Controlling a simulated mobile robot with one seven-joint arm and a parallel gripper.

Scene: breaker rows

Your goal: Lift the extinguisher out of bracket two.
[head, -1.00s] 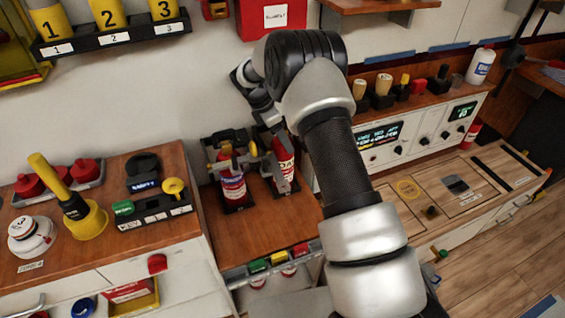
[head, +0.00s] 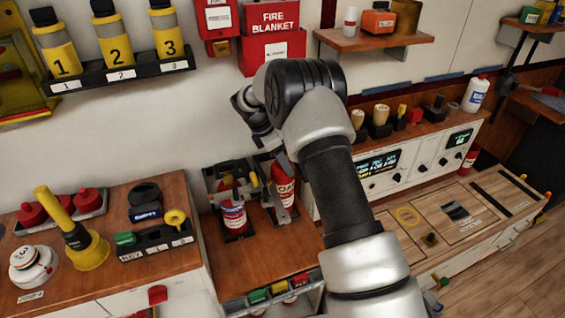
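Two red extinguishers stand side by side in dark brackets on the low wooden counter: a left extinguisher (head: 233,217) and a right extinguisher (head: 284,188). I cannot read any bracket number, so I cannot tell which is bracket two. The left bracket (head: 212,178) shows around the left extinguisher's top. The right extinguisher is partly covered by grey parts and by my arm. My gripper (head: 274,158) points down just above and behind the right extinguisher. Its fingertips are not clear, and I cannot tell whether they touch or hold the extinguisher.
A wall rack (head: 120,76) holds yellow cylinders numbered 1 to 3. A red fire blanket box (head: 272,40) hangs above my wrist. A side counter (head: 150,262) with a yellow plunger-like tool (head: 86,245) stands left. A control panel (head: 420,155) stands right. Bare counter lies before the extinguishers.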

